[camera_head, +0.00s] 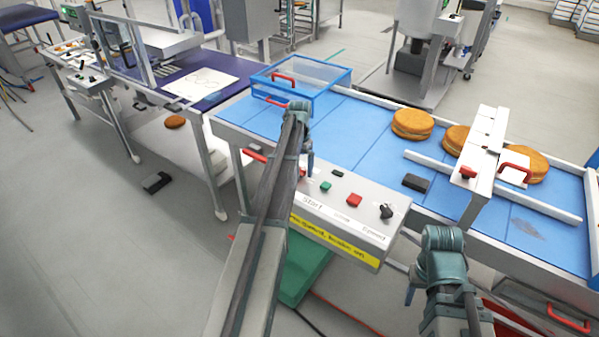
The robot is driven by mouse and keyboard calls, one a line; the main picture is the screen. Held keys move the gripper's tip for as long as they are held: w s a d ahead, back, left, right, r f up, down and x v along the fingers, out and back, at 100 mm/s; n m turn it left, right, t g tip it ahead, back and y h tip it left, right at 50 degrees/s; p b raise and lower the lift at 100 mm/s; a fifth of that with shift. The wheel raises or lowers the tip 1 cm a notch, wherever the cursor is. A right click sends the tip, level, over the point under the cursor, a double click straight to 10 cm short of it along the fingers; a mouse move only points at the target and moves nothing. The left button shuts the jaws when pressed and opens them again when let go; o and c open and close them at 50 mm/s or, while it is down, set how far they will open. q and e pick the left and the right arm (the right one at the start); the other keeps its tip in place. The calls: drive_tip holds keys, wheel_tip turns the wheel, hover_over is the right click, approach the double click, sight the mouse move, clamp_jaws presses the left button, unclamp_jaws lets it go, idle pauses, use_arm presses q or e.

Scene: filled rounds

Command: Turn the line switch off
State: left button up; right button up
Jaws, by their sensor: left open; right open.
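The control panel (320,215) is a pale sloped box on the near side of the blue conveyor. It carries a green button (325,187), a small dark green part (338,173), a red button (353,200) and a black knob (386,211). A label under the green button reads START; the others are too small to read surely, so I cannot tell which control is the line switch. My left gripper (309,158) is open, above the panel's left end, pointing down. My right gripper (411,290) is open, in front of the panel's right end. Both are empty.
Several filled rounds (412,124) sit on the blue conveyor belt (350,125). A grey bridge (484,160) with a red button and a guide rail (490,188) cross the belt. A clear blue-framed guard (300,78) stands at the left. A black block (415,182) lies behind the panel.

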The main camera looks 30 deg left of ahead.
use_arm(q)
drive_tip(key=shift+c, duration=0.2)
drive_tip(key=c, duration=1.3)
drive_tip(key=shift+c, duration=0.2)
drive_tip(key=shift+n, duration=0.3)
drive_tip(key=n, duration=0.4)
drive_tip(key=shift+n, duration=0.3)
drive_tip(key=n, duration=0.8)
drive_tip(key=shift+n, duration=2.6)
